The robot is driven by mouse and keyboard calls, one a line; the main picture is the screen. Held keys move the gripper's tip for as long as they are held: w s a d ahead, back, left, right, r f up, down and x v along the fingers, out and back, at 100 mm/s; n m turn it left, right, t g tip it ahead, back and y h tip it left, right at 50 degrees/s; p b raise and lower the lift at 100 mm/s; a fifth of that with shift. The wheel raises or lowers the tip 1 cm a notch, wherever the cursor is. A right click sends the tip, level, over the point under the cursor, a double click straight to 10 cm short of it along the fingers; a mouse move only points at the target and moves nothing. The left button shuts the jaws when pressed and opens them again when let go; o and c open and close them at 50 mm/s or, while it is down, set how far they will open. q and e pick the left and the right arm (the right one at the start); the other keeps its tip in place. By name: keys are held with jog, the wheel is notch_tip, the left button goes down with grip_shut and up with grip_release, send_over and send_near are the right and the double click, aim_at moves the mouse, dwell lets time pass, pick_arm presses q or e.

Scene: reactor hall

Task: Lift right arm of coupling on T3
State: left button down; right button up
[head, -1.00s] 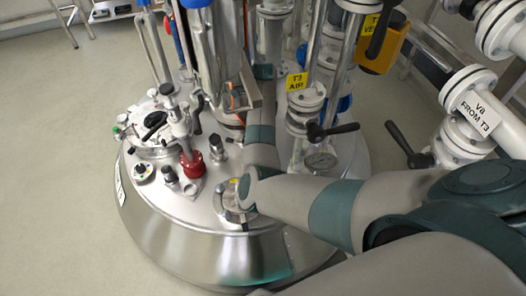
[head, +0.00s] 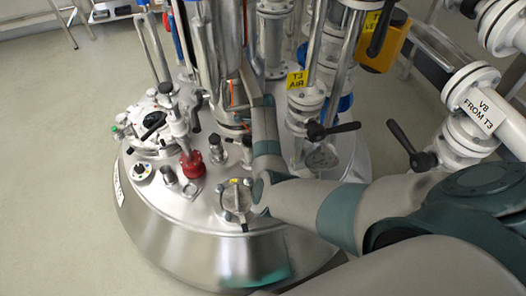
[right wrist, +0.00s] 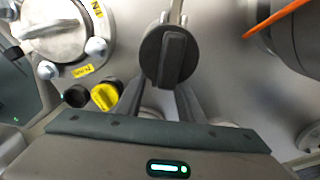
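T3 (head: 165,235) is the steel vessel with many fittings on its domed top. My right arm reaches over it in the head view, and its gripper is hidden there behind pipes and fittings. In the right wrist view my right gripper (right wrist: 165,100) has its two dark fingers apart. A round black knob with a raised bar (right wrist: 172,55) covers the finger ends, and I cannot tell whether they touch it. I cannot clearly make out the coupling or its right arm. My left gripper is not in view.
A bolted round flange (right wrist: 65,30) and a yellow cap (right wrist: 105,96) are left of the fingers, and a hose with an orange strip (right wrist: 275,18) is at upper right. Vertical pipes and the T3 AIR valve (head: 305,100) crowd the arm. The floor (head: 50,170) at left is clear.

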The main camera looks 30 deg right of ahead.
grip_shut()
